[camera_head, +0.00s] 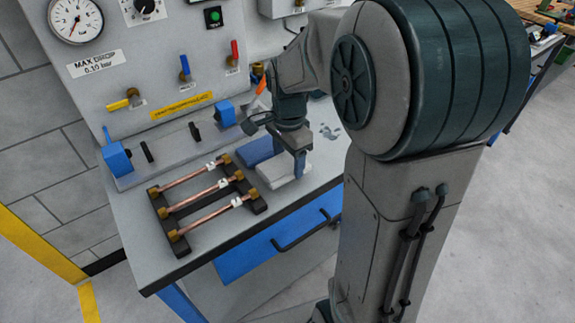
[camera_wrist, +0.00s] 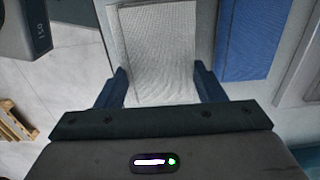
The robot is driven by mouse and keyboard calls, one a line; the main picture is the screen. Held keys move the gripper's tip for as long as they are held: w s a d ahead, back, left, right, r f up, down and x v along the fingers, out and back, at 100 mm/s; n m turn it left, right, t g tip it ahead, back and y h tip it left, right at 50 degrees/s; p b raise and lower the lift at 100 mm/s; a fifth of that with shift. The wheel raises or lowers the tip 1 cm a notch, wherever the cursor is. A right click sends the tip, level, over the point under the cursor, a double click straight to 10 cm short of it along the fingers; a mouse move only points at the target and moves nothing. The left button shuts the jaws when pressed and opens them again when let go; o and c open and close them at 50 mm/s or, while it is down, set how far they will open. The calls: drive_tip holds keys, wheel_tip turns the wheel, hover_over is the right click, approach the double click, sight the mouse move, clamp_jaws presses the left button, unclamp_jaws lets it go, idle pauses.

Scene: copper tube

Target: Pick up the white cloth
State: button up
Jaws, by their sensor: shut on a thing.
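The white cloth (camera_head: 289,187) lies as a flat folded pad on the grey bench top, right of the copper tube rack. My gripper (camera_head: 298,170) points down at the cloth's right part and hides some of it. In the wrist view the cloth (camera_wrist: 160,45) fills the space between my two fingers, and my gripper (camera_wrist: 161,88) is shut on it. The fingertips touch the cloth's side edges. I cannot tell whether the cloth is clear of the bench top.
A blue cloth (camera_head: 259,150) lies just behind the white one; it also shows in the wrist view (camera_wrist: 252,40). A rack with copper tubes (camera_head: 195,207) stands at the left. The gauge panel (camera_head: 165,60) rises behind. The bench's front edge (camera_head: 262,222) is close.

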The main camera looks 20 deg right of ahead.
drive_tip(key=w+d+r, duration=0.8)
drive_tip(key=shift+d, duration=0.3)
drive_tip(key=shift+o, duration=0.5)
drive_tip(key=shift+s+f, duration=0.1)
